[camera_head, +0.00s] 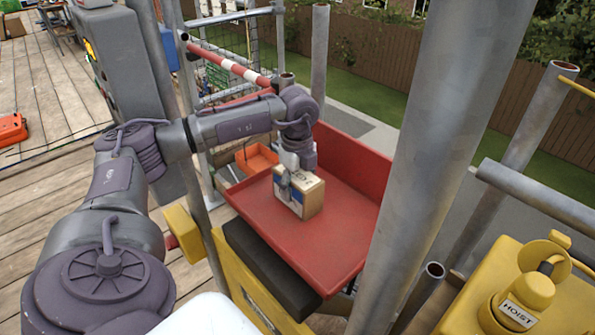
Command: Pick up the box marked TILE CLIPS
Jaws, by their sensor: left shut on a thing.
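A small cardboard box (310,196) with blue and white markings is on or just above the red tray (308,244), near its middle. Its lettering is too small to read, so I cannot tell if it is the TILE CLIPS box. My left gripper (291,187) reaches down from above and is shut on the box at its left side. Part of the box's top and front is hidden by the fingers. I cannot tell whether the box still touches the tray. My right gripper is not in view.
An orange container (257,160) sits at the tray's back left. A thick grey pole (432,150) stands close on the right. A yellow HOIST control (520,305) is at the lower right. Scaffold rails (235,65) stand behind the tray.

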